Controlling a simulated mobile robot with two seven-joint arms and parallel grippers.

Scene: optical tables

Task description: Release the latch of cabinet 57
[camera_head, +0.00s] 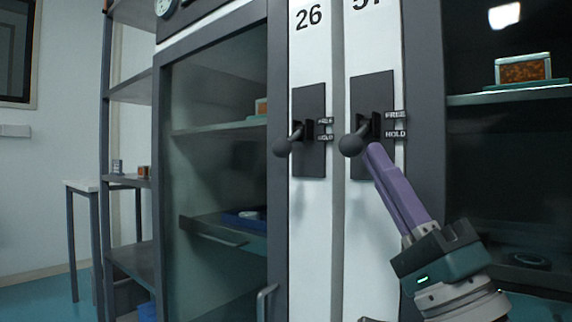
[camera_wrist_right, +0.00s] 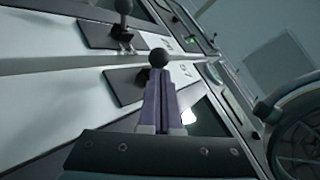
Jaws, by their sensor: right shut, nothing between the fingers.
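The latch of cabinet 57 is a dark lever with a round black knob (camera_head: 350,145) on a dark plate, below a number cut off by the top edge. The lever slants down and out toward me, its knob at about the height of the HOLD label; FREE is above it. My right gripper (camera_head: 373,148) is shut and empty, its purple fingertips just right of the knob. In the right wrist view the knob (camera_wrist_right: 158,57) stands just beyond the shut fingertips (camera_wrist_right: 159,72). Whether they touch cannot be told. My left gripper is not in view.
The similar latch of cabinet 26 (camera_head: 283,147) sits close on the left. A glass-fronted cabinet (camera_head: 215,140) and grey shelving are farther left. At right, an open-looking dark cabinet holds a box (camera_head: 523,69) on a shelf.

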